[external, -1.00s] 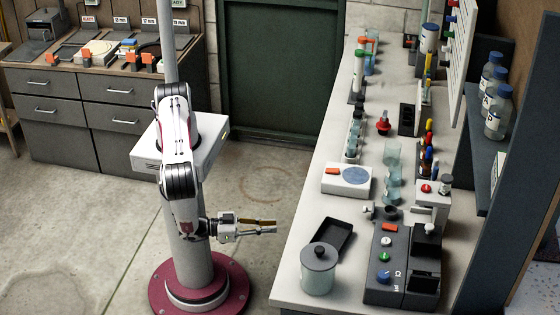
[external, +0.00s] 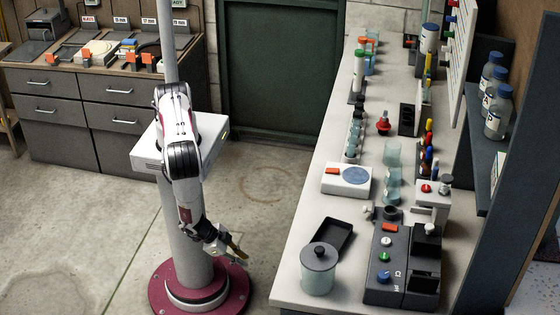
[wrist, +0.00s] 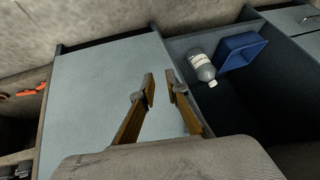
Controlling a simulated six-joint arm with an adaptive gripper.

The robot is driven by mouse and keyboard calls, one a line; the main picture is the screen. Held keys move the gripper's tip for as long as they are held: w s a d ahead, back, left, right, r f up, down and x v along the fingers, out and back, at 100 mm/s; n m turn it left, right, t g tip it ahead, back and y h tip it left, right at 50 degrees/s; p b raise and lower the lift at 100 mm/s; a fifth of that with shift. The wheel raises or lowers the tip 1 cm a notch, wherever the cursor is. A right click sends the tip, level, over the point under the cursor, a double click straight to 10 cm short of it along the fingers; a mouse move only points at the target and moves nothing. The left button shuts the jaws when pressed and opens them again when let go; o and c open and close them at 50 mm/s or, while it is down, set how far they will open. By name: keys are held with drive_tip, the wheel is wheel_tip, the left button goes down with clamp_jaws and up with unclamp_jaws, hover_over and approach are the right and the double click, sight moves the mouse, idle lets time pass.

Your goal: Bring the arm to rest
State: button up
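My gripper (external: 238,252) hangs at the end of my folded arm, beside my column and above the red base plate, pointing down and to the right. It is in the air, left of the long workbench and touching nothing. In the wrist view my gripper (wrist: 160,84) shows two brown fingers with a gap between their tips and nothing held. The tips are seen against a grey-blue panel (wrist: 90,100).
The workbench (external: 290,285) on the right carries a lidded pot (external: 318,275), a black tray (external: 333,236) and a control box (external: 388,262). The wrist view shows a bottle (wrist: 201,65) and a blue bin (wrist: 241,52) in a dark compartment. Floor is clear between bench and drawers (external: 125,120).

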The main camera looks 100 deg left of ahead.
drive_tip(key=s+d+r+m+g+h, duration=0.1)
drive_tip(key=s+d+r+g+h, duration=0.2)
drive_tip(key=r, duration=0.4)
drive_tip(key=s+d+r+m+g, duration=0.1)
drive_tip(key=d+r+g, duration=0.35)
drive_tip(key=r, duration=0.35)
drive_tip(key=a+r+m+h, duration=0.1)
drive_tip(key=a+r, duration=0.2)
drive_tip(key=r, duration=0.5)
drive_tip(key=a+r+m, duration=0.1)
drive_tip(key=a+r, duration=0.1)
drive_tip(key=r, duration=0.7)
drive_tip(key=a+r+n+t+y, duration=0.1)
drive_tip(key=a+r+n+t, duration=0.2)
drive_tip(key=a+r, duration=1.9)
drive_tip(key=s+r+t, duration=0.1)
drive_tip(key=r+t, duration=0.1)
drive_tip(key=t, duration=0.2)
drive_tip(key=shift+a+f, duration=0.1)
idle(1.2)
